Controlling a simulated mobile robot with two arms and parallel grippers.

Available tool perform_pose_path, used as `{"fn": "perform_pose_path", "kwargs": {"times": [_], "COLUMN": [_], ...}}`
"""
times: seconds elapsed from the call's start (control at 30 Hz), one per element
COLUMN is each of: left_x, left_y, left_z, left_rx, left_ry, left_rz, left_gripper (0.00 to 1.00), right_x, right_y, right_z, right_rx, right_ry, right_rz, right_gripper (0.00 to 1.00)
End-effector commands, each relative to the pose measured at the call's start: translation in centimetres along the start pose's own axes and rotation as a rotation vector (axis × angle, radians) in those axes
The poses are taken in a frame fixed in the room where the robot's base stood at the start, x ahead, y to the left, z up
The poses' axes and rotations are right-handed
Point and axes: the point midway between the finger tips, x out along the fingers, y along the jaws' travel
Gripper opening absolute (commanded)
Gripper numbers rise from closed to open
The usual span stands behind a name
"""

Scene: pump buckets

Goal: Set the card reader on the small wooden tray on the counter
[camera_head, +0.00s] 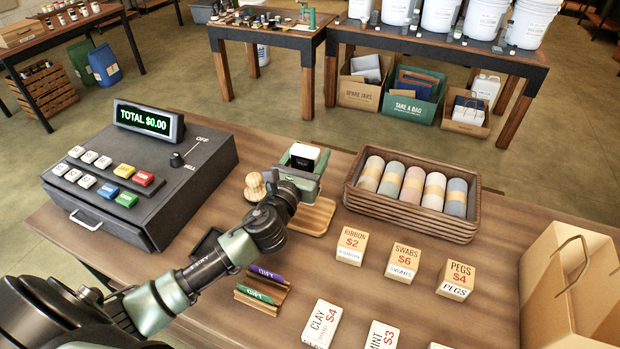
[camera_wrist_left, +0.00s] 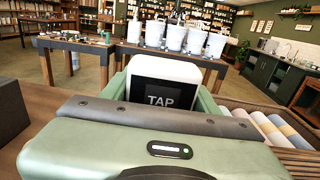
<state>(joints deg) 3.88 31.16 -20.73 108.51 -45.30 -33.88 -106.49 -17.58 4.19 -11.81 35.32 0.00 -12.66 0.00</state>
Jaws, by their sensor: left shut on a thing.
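The card reader (camera_head: 305,151) is a small white device with a dark face. In the left wrist view the reader (camera_wrist_left: 165,85) shows a dark screen reading "TAP". My left gripper (camera_head: 302,165) is shut on it, with green fingers on both sides. The small wooden tray (camera_head: 320,216) lies on the counter (camera_head: 400,290), just below and in front of the gripper in the picture. The gripper and wrist hide part of the tray. I cannot tell whether the reader's base touches anything. My right gripper is not in view.
The cash register (camera_head: 140,190) stands left, and a small wooden knobbed object (camera_head: 255,186) beside my wrist. A basket of rolls (camera_head: 410,225) is close on the right. Gift cards in a holder (camera_head: 262,289), price blocks (camera_head: 352,246) and a paper bag (camera_head: 570,290) stand nearer.

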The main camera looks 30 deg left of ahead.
Motion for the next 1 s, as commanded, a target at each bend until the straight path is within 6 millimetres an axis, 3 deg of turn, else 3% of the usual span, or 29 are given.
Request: {"fn": "perform_pose_path", "kwargs": {"times": [0.1, 0.2, 0.5, 0.97, 1.0], "left_x": [0.0, 0.0, 0.0, 0.0, 0.0], "left_y": [0.0, 0.0, 0.0, 0.0, 0.0], "left_z": [-2.0, -2.5, -6.5, -7.2, -7.3], "left_rx": [0.000, -0.001, -0.002, 0.001, 0.000], "left_ry": [-0.001, -0.004, -0.002, -0.003, -0.001], "left_rz": [0.001, 0.001, 0.001, 0.000, 0.000], "left_gripper": [0.00, 0.00, 0.00, 0.00, 0.65], "right_x": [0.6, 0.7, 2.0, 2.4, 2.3], "right_y": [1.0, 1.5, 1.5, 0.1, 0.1], "right_z": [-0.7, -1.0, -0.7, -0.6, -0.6], "right_rx": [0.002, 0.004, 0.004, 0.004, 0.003], "right_ry": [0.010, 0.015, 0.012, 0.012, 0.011], "right_rz": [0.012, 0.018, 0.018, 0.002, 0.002], "right_gripper": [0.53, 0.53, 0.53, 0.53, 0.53]}}
